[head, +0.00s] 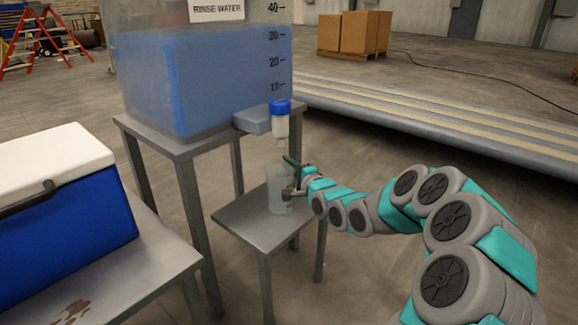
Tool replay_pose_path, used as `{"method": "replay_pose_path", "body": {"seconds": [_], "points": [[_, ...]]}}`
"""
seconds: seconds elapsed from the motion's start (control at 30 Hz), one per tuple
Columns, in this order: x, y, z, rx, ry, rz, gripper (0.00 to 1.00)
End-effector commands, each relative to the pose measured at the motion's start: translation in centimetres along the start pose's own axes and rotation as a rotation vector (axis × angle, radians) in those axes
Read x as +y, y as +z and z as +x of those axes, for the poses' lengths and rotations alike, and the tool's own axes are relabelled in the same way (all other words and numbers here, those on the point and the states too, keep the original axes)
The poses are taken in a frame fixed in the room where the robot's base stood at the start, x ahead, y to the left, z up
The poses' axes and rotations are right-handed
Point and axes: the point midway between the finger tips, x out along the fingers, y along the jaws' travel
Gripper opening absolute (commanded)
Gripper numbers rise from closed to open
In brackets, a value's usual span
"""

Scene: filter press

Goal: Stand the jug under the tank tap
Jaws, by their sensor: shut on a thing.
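The clear jug (279,190) is upright at the small grey stand (250,236), in the middle of the head view. I cannot tell whether its base touches the stand top. My gripper (291,188) comes from the right and is shut on the jug, at its right side near a green part. The tank (203,75), labelled rinse water and holding blue water, sits on a taller grey stand behind. Its tap (281,125), with a blue cap and pale spout, hangs just above the jug's mouth. The jug's far side and the gripper's fingertips are partly hidden.
A blue cooler with a white lid (60,195) stands on a grey table at the left, with brown stains (75,310) nearby. A low striped platform (430,115) runs behind at right. Cardboard boxes (355,32) and a red ladder (45,40) are far off.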

Motion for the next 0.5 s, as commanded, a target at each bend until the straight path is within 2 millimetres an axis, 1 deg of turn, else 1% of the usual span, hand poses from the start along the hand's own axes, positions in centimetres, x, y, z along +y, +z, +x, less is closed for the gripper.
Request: {"method": "replay_pose_path", "body": {"seconds": [0.23, 0.27, 0.5], "points": [[0.07, -0.01, -0.01, 0.0, 0.0, 0.0, 0.0], [0.14, 0.0, -0.01, 0.0, 0.0, -0.001, 0.2], [0.12, 0.01, -0.01, 0.0, 0.0, -0.001, 0.47]]}}
